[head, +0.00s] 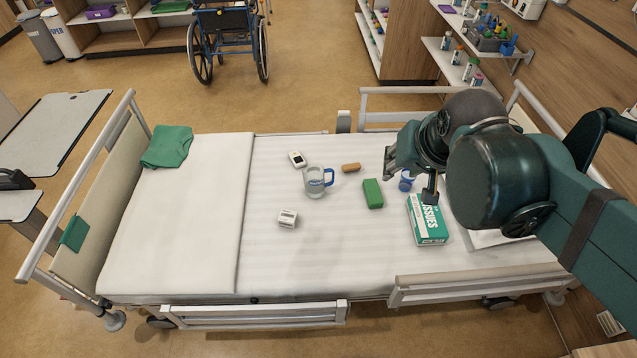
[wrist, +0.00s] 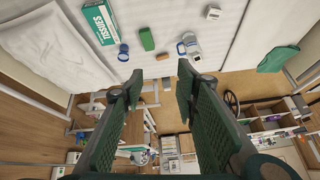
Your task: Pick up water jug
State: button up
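The water jug (head: 315,183) is clear with a blue handle on its right side. It stands upright on the white bed, near the middle. In the wrist view the jug (wrist: 190,47) is beyond the fingertips, a little right of centre. My gripper (head: 409,180) is over the right part of the bed, to the right of the jug and apart from it. In the wrist view the two fingers of my gripper (wrist: 159,76) are spread wide with nothing between them.
A tissue box (head: 428,222) is below the gripper. Two small white items (head: 297,159) (head: 288,218) flank the jug. Bed rails (head: 480,283) edge the bed.

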jog(key=w+m+g, duration=0.1)
jog(key=w+m, duration=0.1)
jog(key=w, duration=0.6)
jog(key=m+g+b, duration=0.1)
jog(key=m+g, duration=0.4)
jog(key=m, duration=0.7)
send_over(333, 169)
notch_tip(333, 169, down, 41)
jog(key=shift+s+f, duration=0.1)
jog(key=shift+f, duration=0.1)
jog(key=shift+a+f+m, duration=0.1)
jog(key=shift+f+m, duration=0.2)
jog(key=shift+f, duration=0.3)
jog(key=shift+f+b, duration=0.35)
jog(key=shift+f, duration=0.9)
